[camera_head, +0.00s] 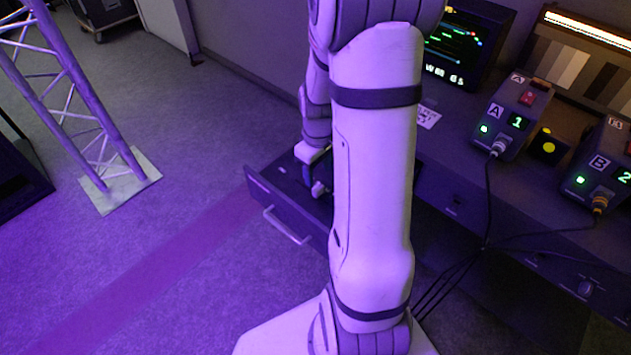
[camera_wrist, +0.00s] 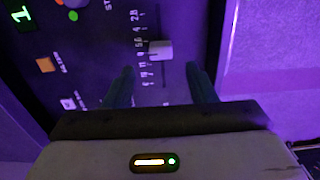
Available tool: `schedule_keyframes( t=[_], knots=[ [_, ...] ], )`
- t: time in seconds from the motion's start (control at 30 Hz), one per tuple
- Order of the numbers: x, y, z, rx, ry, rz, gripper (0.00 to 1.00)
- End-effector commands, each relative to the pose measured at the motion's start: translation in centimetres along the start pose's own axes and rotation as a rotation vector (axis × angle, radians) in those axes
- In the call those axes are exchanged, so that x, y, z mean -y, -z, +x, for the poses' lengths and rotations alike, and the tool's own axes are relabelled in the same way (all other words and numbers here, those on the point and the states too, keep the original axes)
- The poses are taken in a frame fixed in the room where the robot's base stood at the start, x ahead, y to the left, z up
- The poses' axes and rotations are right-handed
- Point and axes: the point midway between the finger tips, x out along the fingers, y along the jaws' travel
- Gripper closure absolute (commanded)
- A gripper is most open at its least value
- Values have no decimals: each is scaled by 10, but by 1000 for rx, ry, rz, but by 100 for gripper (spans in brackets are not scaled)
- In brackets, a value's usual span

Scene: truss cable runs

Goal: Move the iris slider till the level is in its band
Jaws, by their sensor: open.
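In the wrist view, the iris slider's pale square knob (camera_wrist: 160,50) sits on a vertical scale with white numbers and ticks. My gripper (camera_wrist: 160,70) is open, its two dark fingers pointing toward the knob. The knob appears just beyond the fingertips, lined up with the gap between them, and no contact shows. In the head view, my gripper (camera_head: 317,180) is at the opened drawer panel (camera_head: 275,195), partly hidden by my arm. A monitor (camera_head: 460,45) shows coloured traces and small text; I cannot make out a level band on it.
The dark panel also holds an orange square button (camera_wrist: 45,65) and a green round one (camera_wrist: 73,16). Two camera control boxes, A (camera_head: 510,118) and B (camera_head: 605,170), stand on the desk with cables. A truss (camera_head: 75,90) stands left. Floor left of the drawer is clear.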

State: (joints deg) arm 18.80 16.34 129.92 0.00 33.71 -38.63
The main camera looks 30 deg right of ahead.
Motion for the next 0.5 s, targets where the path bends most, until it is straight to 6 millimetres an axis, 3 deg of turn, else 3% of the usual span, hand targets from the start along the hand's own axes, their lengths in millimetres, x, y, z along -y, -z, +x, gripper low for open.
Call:
schedule_keyframes(
  t=[0.3,0.5],
  knots=[
    [1,-1,51,3,3,0,49],
    [1,0,65,1,1,0,49]
  ],
)
